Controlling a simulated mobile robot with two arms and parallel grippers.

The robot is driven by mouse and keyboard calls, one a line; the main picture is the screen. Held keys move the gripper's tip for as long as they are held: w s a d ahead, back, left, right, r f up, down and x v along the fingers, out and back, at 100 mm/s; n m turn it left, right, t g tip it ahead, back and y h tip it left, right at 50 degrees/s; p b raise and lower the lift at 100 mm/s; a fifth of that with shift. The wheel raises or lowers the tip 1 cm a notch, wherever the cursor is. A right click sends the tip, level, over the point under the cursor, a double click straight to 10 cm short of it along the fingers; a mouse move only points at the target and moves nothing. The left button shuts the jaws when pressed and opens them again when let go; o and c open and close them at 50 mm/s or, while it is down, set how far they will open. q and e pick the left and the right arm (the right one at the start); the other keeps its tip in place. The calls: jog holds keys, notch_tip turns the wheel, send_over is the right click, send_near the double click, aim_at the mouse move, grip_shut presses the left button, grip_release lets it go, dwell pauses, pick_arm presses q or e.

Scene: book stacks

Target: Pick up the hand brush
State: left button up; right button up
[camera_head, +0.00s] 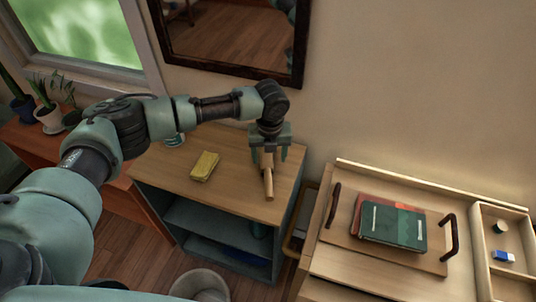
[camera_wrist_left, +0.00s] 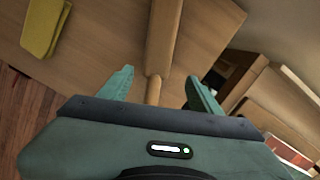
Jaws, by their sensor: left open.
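The hand brush (camera_head: 268,182) is a light wooden piece with a rounded handle. It lies on the wooden top of a low shelf cabinet (camera_head: 235,208). My left gripper (camera_head: 270,153) is above the brush from behind, and hides part of it in the head view. In the left wrist view the brush (camera_wrist_left: 162,42) runs lengthwise between the two green fingers of the left gripper (camera_wrist_left: 160,88). The fingers stand apart, with a gap on both sides of the handle. I cannot tell how far they are above the top. My right gripper is not in view.
A yellow cloth or sponge (camera_head: 204,166) lies left of the brush; a cup-like item (camera_head: 174,140) stands behind it. Right of the cabinet, a wooden tray (camera_head: 342,240) holds books (camera_head: 392,226) beside a compartment box (camera_head: 478,262). A bin (camera_head: 200,284) stands on the floor in front.

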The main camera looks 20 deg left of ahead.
aim_at(267, 166)
pick_arm(q)
jog(key=f, duration=0.1)
jog(key=f+p, duration=0.1)
jog(key=f, duration=0.1)
jog(key=shift+s+a+p, duration=0.25)
jog(key=shift+s+p, duration=0.05)
jog(key=shift+w+f, duration=0.25)
jog(key=shift+f, duration=1.2)
jog(key=c, duration=1.3)
grip_shut()
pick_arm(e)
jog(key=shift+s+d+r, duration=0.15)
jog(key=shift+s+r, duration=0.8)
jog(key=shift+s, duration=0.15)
pick_arm(q)
jog(key=shift+r, duration=0.1)
notch_tip(267, 166, up, 20)
jog(key=b, duration=0.3)
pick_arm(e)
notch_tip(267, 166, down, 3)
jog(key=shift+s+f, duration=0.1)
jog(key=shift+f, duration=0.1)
